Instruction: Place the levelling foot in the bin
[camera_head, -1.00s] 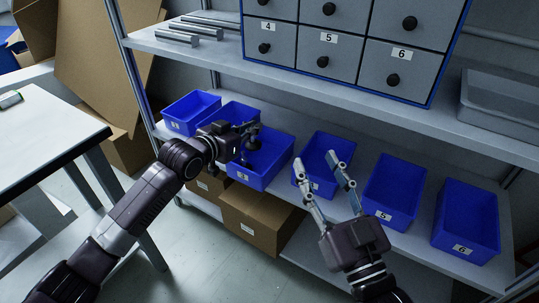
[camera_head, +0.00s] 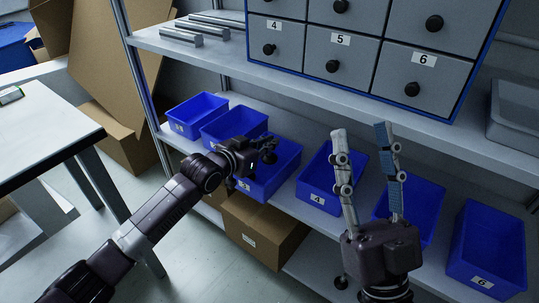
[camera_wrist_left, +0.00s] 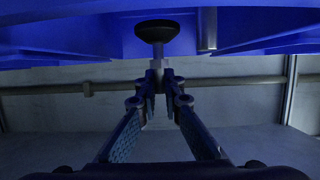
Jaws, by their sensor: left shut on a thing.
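My left gripper (camera_head: 270,150) is over the blue bin labelled 3 (camera_head: 262,190) on the lower shelf. In the left wrist view the same gripper (camera_wrist_left: 160,72) is shut on the stem of the levelling foot, whose round black pad (camera_wrist_left: 157,31) points away from the fingers. Blue bin surfaces fill the top of that view. In the head view the foot is small and dark and hard to separate from the fingertips. My right gripper (camera_head: 362,140) is open and empty, its fingers in front of bin 4 (camera_head: 318,198) and bin 5 (camera_head: 430,205).
More blue bins stand in the row, including bin 1 (camera_head: 178,127) and bin 6 (camera_head: 482,282). A drawer cabinet (camera_head: 390,50) and metal bars (camera_head: 196,29) are on the shelf above. Cardboard boxes (camera_head: 262,232) sit below. A white table (camera_head: 40,130) is at left.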

